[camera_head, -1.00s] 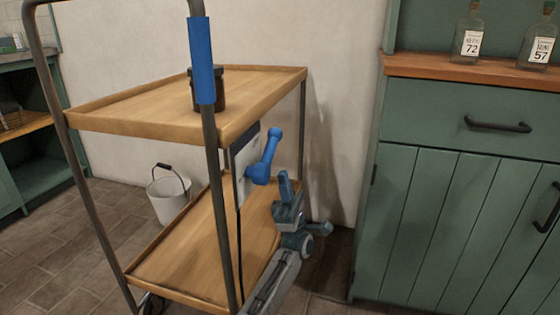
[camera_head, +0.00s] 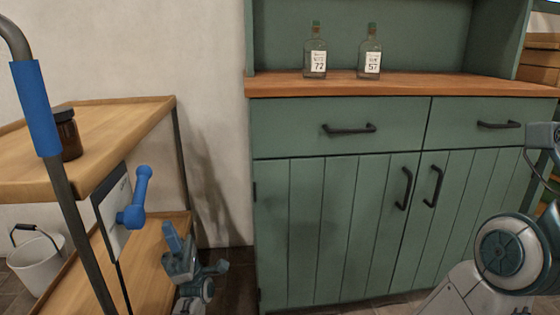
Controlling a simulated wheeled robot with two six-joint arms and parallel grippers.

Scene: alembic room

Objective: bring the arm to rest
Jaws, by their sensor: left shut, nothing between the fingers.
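My left gripper (camera_head: 175,240), grey with blue parts, is low beside the right end of the wooden cart (camera_head: 128,118). It is shut and empty. A blue lever handle (camera_head: 138,200) on a pale panel at the cart's end is just above and left of it. The gripper looks apart from the handle, though the depth between them is hard to judge. My right arm (camera_head: 505,255) shows at the lower right, in front of the green cabinet.
The green cabinet (camera_head: 330,210) stands right of the cart, with two labelled bottles (camera_head: 315,52) (camera_head: 369,52) on its wooden top. A brown jar (camera_head: 68,137) stands on the cart. A white bucket (camera_head: 38,262) is at the lower left. A wall gap separates cart and cabinet.

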